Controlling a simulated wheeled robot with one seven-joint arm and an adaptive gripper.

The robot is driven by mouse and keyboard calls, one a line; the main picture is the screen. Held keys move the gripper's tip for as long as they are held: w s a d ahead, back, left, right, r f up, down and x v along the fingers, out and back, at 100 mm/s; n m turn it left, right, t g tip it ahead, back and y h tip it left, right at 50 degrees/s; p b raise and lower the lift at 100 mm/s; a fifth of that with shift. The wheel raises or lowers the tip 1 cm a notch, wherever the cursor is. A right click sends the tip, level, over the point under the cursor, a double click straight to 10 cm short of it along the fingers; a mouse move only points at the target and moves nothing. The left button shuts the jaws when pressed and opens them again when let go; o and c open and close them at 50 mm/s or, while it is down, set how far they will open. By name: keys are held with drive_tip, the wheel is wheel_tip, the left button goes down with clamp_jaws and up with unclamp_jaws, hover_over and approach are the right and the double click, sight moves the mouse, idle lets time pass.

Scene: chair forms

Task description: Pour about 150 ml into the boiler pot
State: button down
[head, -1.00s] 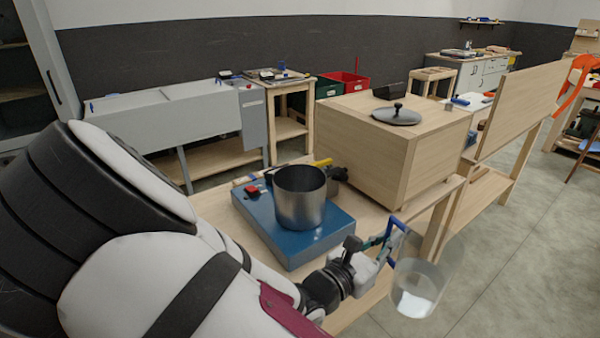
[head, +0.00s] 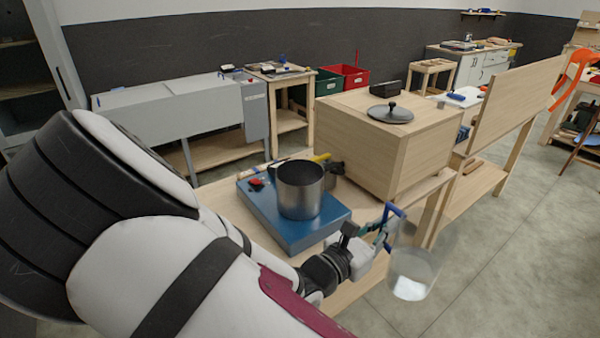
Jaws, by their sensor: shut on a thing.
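The boiler pot (head: 300,193) is a round steel pot, open at the top. It stands upright on a blue hot-plate base (head: 290,237) with a red switch, on the wooden bench. My gripper (head: 383,235) is shut on the blue handle of a clear jug (head: 418,268). The jug is to the right of the pot and lower in the picture, apart from it, past the bench's edge. It looks about upright and holds a little pale liquid at its bottom. The pot's inside bottom is hidden.
A wooden box (head: 395,150) stands behind the pot, with a dark lid (head: 390,113) on top. A yellow-handled tool (head: 320,158) and dark items lie behind the hot plate. An upright wooden panel (head: 515,105) is at the right. Open floor (head: 500,270) lies below the jug.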

drive_tip(key=w+a+f+n+t+y, duration=0.1)
drive_tip(key=w+a, duration=0.3)
drive_tip(key=w, duration=0.7)
drive_tip(key=w+a+f+n+t+y, duration=0.1)
drive_tip(key=w+a+n+t+y, duration=0.1)
drive_tip(key=w, duration=0.9)
drive_tip(key=w+a+f+n+t+y, duration=0.1)
drive_tip(key=w+a+n+t+y, duration=0.1)
drive_tip(key=w+a, duration=0.5)
drive_tip(key=w+y, duration=0.1)
drive_tip(key=w, duration=0.3)
